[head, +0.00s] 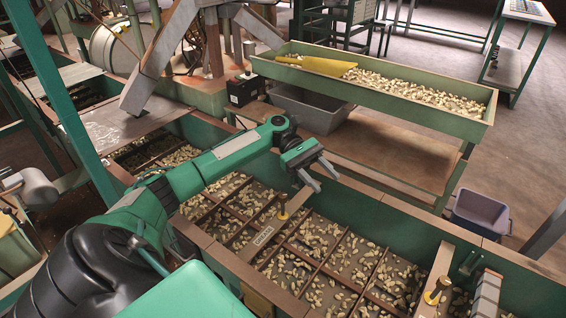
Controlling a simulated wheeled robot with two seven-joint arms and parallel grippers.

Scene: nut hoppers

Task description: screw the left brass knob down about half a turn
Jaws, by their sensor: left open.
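The left brass knob (283,213) stands upright on a pale wooden crossbar (262,237) that spans the hopper of nuts. A second brass knob (437,291) stands on another crossbar at the lower right. My left gripper (326,183) is above the hopper, up and to the right of the left knob. Its two fingers are apart with nothing between them, and it does not touch the knob. My right gripper is not in view.
The hopper (393,208) has raised wooden rims and thin dividers among loose nuts. Behind it stands a long green trough (385,108) of nuts with a yellow scoop (318,66). A grey bin (310,108) sits below the trough, and a purple bin (480,213) is at the right.

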